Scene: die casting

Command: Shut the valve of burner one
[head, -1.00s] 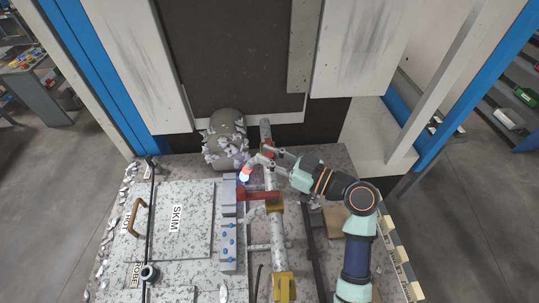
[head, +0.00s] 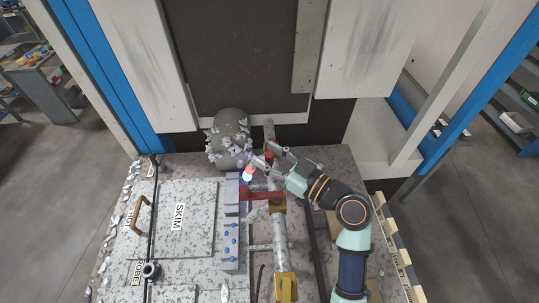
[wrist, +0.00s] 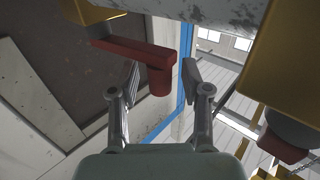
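A pipe (head: 280,235) runs along the right of the furnace top and carries yellow valve bodies with red levers. One red lever (head: 262,195) points left from a yellow valve (head: 277,205). A farther red lever (head: 270,156) is partly hidden by my gripper (head: 264,155). In the wrist view a red lever (wrist: 130,52) reaches from a yellow valve (wrist: 85,12), its downturned end between the fingertips of my gripper (wrist: 161,75). The fingers stand apart, with a gap visible on the right; contact on the left is unclear. I cannot read which burner each valve serves.
A grey dross-covered lump (head: 229,138) stands left of my gripper. A small lit red-and-blue lamp (head: 248,174) is close by. A grey block with blue knobs (head: 231,240) flanks the pipe. Another yellow valve (wrist: 295,60) with a red lever (wrist: 285,146) is at right in the wrist view.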

